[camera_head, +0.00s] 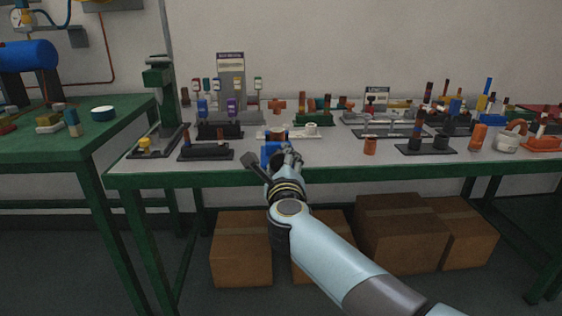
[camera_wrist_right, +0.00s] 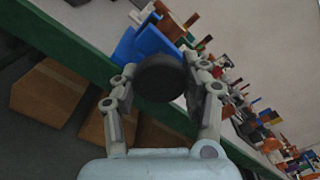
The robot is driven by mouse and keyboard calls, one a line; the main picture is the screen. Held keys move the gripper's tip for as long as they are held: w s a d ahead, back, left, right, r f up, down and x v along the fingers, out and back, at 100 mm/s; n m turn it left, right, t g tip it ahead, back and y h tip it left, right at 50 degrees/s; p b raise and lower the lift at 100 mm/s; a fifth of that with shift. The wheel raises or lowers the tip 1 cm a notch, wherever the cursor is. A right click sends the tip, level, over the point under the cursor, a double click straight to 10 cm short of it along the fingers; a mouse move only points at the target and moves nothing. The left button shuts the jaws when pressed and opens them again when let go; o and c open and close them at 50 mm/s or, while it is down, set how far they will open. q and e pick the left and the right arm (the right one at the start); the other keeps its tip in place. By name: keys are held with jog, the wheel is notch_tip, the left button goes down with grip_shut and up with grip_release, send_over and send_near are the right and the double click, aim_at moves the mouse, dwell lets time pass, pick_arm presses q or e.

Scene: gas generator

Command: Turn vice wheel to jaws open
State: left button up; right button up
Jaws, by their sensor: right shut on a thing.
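The blue vice (camera_head: 267,153) sits at the front edge of the long workbench; its blue body also shows in the right wrist view (camera_wrist_right: 147,45). Its dark round wheel (camera_wrist_right: 160,78) faces my right gripper. My right gripper (camera_head: 284,162) is in front of the vice, with its fingers shut on the wheel from both sides. In the head view the gripper hides most of the wheel. Brown and orange parts (camera_wrist_right: 168,24) show at the top of the vice; whether the jaws are apart is too small to tell. My left gripper is in neither view.
Several racks and fittings fill the bench behind. Cardboard boxes (camera_head: 243,250) stand below the green bench edge (camera_head: 420,173).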

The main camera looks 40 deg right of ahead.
jog(key=o, duration=1.2)
jog(key=shift+c, duration=0.2)
jog(key=v, duration=0.7)
jog(key=shift+s+a, duration=0.2)
